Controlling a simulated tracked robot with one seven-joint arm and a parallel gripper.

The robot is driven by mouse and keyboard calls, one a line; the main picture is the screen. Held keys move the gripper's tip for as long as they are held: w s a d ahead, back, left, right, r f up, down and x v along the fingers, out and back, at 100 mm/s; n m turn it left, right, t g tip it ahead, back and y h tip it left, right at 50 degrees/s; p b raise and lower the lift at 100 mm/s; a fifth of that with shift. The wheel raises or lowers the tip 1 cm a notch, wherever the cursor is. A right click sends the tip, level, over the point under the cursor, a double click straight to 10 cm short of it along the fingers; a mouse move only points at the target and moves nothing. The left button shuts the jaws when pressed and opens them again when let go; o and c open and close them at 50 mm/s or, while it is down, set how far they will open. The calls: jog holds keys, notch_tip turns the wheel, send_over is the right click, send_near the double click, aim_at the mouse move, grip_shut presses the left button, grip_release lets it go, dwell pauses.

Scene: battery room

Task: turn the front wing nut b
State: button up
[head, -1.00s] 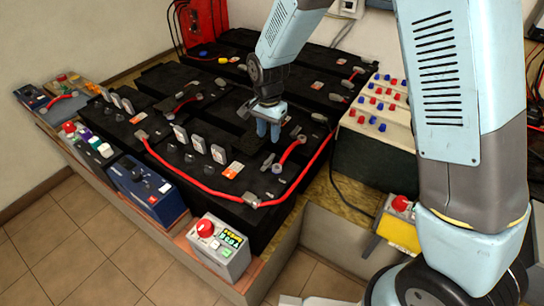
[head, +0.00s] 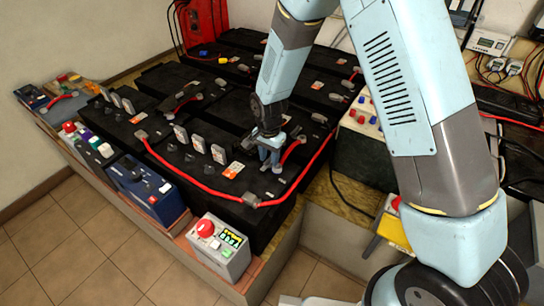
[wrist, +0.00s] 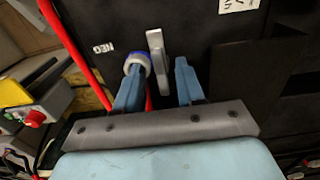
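In the wrist view, a grey upright wing-like piece (wrist: 156,52), probably the front wing nut b, stands on the black battery top (wrist: 215,65). A blue-and-white ringed post (wrist: 137,62) is just left of it, beside a "NEG" label. My gripper (wrist: 159,66) is open. Its left fingertip overlaps the ringed post, its right finger is right of the grey piece, and the grey piece shows between them. I cannot tell whether either finger touches. In the head view my gripper (head: 270,160) is low over the front battery, near the short red cable, and hides the nut.
A long red cable (head: 180,182) loops round the front battery. Several grey upright plates (head: 199,144) stand left of my gripper. A grey box with a red button (head: 218,247) is in front. A white panel with red and blue knobs (head: 360,118) is partly behind my arm.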

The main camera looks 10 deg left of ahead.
grip_shut()
jog(key=shift+d, duration=0.45)
jog(key=shift+a, duration=0.25)
jog(key=shift+s+a+f+n, duration=0.1)
jog(key=shift+s+n, duration=0.05)
jog(key=shift+n, duration=1.05)
jog(key=n, duration=1.1)
jog(key=shift+a+n, duration=0.1)
jog(key=shift+n, duration=0.3)
jog(key=shift+a+n, duration=0.15)
jog(key=shift+n, duration=1.75)
